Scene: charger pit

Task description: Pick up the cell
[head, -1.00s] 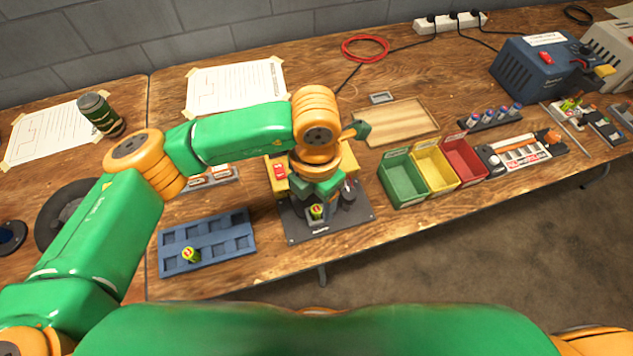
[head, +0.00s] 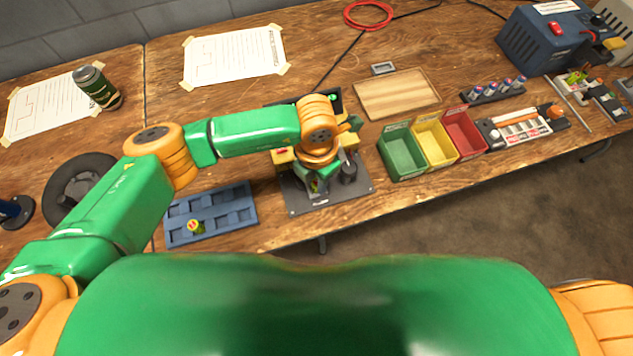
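A charger with a dark base plate (head: 360,190) and a yellow body (head: 282,157) stands near the table's front edge. My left gripper (head: 317,187) points down over the front of this charger, among its dark posts. My wrist hides much of the charger. The gripper's fingers are small and partly hidden, so I cannot tell whether they are open or shut, or whether they hold a cell. A yellow-green cell (head: 195,227) with a red mark on top stands in a front pocket of the blue tray (head: 247,213), left of the charger. My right gripper is not in view.
Green (head: 402,165), yellow (head: 436,158) and red (head: 467,146) bins stand right of the charger. A wooden board (head: 397,95) lies behind them. A green can (head: 98,88) and a black ring (head: 75,183) are at the left. Bare table shows behind the blue tray.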

